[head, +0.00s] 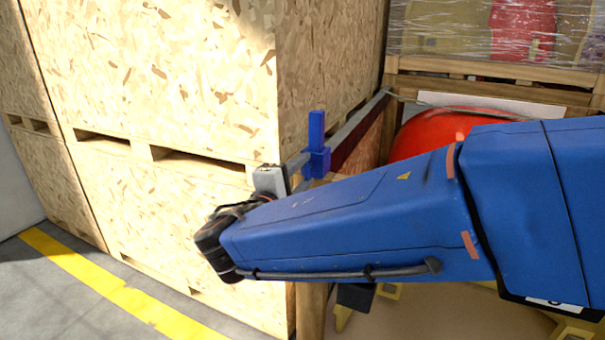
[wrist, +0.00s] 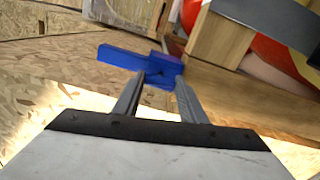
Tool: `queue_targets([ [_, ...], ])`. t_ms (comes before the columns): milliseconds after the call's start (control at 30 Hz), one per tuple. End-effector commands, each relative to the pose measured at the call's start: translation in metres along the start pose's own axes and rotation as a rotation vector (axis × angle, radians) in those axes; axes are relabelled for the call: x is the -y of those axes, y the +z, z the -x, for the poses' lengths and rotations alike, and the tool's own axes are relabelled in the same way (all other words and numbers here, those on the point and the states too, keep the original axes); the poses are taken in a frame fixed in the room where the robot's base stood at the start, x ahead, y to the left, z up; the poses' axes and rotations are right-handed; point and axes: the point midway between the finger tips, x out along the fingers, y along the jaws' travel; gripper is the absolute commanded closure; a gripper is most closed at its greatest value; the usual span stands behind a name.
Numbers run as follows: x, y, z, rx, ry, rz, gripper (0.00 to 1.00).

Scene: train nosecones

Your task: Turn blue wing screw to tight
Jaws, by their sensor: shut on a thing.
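The blue wing screw (head: 318,160) shows in the head view beside the corner of a wooden crate, with one long wing pointing up. In the wrist view the blue wing screw (wrist: 152,70) lies across the picture, its long wing reaching to the left. My gripper (wrist: 160,82) has its two grey fingers at the screw's body, one on each side, shut on it. The screw's threaded part is hidden.
Large wooden crates (head: 170,185) stand stacked on the left, close to my wrist. A grey metal bar (head: 352,125) runs back from the screw. A red rounded object (head: 425,130) sits behind my arm. Grey floor with a yellow line (head: 95,285) is free at lower left.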

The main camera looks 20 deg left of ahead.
Motion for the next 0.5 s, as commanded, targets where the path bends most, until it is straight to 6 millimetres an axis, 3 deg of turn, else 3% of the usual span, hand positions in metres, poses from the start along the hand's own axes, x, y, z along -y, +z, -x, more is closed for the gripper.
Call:
queue_targets([
  [500,0.0017,0.0003,0.0004,0.001,-0.002,-0.176,0.85],
])
